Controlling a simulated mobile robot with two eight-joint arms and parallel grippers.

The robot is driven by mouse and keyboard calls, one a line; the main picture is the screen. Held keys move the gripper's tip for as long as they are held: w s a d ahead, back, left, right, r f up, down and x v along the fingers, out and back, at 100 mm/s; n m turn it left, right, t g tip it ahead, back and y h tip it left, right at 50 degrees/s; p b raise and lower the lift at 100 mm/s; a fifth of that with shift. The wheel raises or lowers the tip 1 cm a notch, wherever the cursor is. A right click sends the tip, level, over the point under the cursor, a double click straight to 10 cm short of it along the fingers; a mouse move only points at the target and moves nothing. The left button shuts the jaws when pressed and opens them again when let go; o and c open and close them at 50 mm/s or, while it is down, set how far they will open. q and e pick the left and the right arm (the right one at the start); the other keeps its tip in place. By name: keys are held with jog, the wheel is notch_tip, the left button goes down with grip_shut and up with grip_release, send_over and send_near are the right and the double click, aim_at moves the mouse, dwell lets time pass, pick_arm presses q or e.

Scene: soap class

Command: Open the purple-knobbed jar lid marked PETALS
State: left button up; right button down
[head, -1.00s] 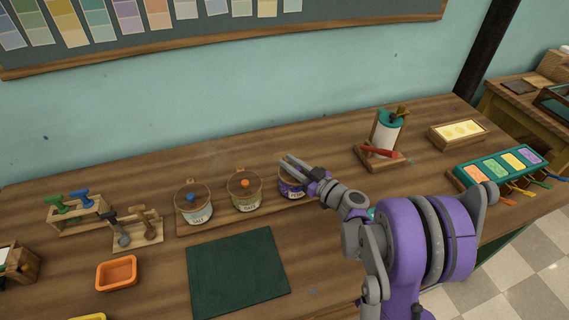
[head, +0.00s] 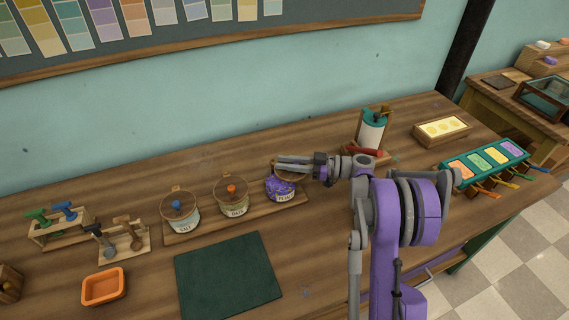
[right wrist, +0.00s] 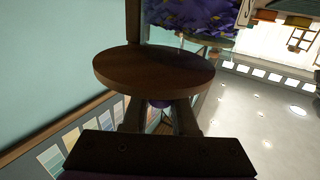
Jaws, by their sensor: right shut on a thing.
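The PETALS jar (head: 284,196) stands at the right end of the jar rack, with purple petals showing in its open mouth. Its round wooden lid (right wrist: 155,72) is raised and tilted off the mouth; in the head view it is largely hidden by my gripper. My right gripper (head: 279,164) is over the back of the jar, shut on the lid's purple knob (right wrist: 160,103). In the right wrist view the petals (right wrist: 195,15) show beyond the lid. My left gripper is not in view.
The SALT jar (head: 182,212) and another jar (head: 232,198) with an orange knob stand left on the same rack, lids closed. A dark green mat (head: 230,276) lies in front. A paper-roll stand (head: 371,131) stands right behind my arm.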

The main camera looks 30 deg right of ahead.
jog(key=shift+d, duration=0.1)
dwell(0.3)
jog(key=c, duration=0.7)
grip_release()
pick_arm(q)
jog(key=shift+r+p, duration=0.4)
pick_arm(e)
notch_tip(320, 180, up, 10)
